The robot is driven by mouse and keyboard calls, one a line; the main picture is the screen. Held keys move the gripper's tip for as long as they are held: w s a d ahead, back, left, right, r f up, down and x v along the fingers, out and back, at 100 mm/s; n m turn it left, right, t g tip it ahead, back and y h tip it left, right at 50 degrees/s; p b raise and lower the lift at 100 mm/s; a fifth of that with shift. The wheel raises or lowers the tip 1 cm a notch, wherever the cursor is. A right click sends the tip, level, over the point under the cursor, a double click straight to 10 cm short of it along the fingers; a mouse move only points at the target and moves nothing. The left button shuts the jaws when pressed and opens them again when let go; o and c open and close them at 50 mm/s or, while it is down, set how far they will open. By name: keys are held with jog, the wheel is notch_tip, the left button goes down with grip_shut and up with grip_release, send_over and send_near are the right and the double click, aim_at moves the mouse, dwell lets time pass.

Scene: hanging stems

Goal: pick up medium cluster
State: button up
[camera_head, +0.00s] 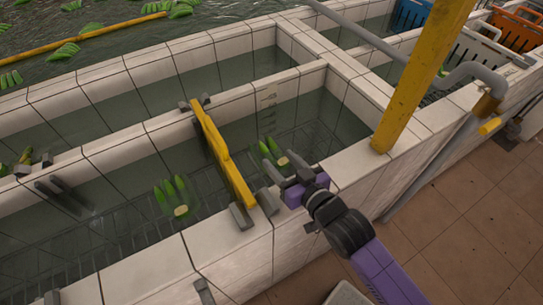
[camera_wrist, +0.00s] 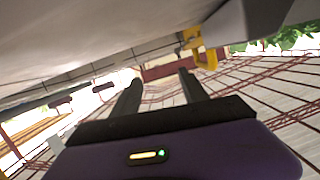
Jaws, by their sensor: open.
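Two small green banana clusters with pale cut crowns float in the tiled water tank in the head view. One cluster (camera_head: 273,152) is right of the yellow divider bar, just beyond my gripper's fingers. The other cluster (camera_head: 174,197) is left of the bar. I cannot tell which one is the medium cluster. My gripper (camera_head: 284,172) is at the tank's near wall, open, with nothing seen between its fingers. In the wrist view my gripper (camera_wrist: 160,77) has its two dark fingers apart and empty, and no cluster shows clearly there.
The yellow divider bar (camera_head: 222,152) spans the tank left of my gripper. A yellow post (camera_head: 420,75) rises on the right beside a grey pipe (camera_head: 432,147). Crates (camera_head: 475,52) stand at the upper right. More clusters (camera_head: 62,53) float in the far pool.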

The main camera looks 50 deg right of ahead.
jog(key=w+d+m+h, duration=0.1)
jog(key=w+d+m, duration=0.1)
jog(key=w+d, duration=0.35)
jog(key=m+g+y+p, duration=0.1)
jog(key=m+g+y, duration=0.1)
jog(key=m+g, duration=0.85)
send_over(283, 162)
jog(key=w+d, duration=0.2)
jog(key=f, duration=0.9)
jog(key=shift+s, duration=0.25)
jog(key=m+g+y, duration=0.1)
jog(key=s+a+r+m+g+y, duration=0.1)
jog(key=a+m+g, duration=0.1)
jog(key=shift+s+a+r+g+y+p, duration=0.2)
jog(key=shift+s+r+g+y+p, duration=0.1)
jog(key=shift+s+y, duration=0.1)
jog(key=shift+f+m, duration=0.15)
jog(key=shift+m, duration=0.1)
jog(key=shift+f, duration=0.85)
jog(key=shift+w+d+f+p, duration=0.15)
jog(key=shift+f+p, duration=0.2)
jog(key=shift+f, duration=1.1)
jog(key=shift+w+d+f+p, duration=0.1)
jog(key=shift+f+p, duration=0.25)
jog(key=shift+f, duration=1.05)
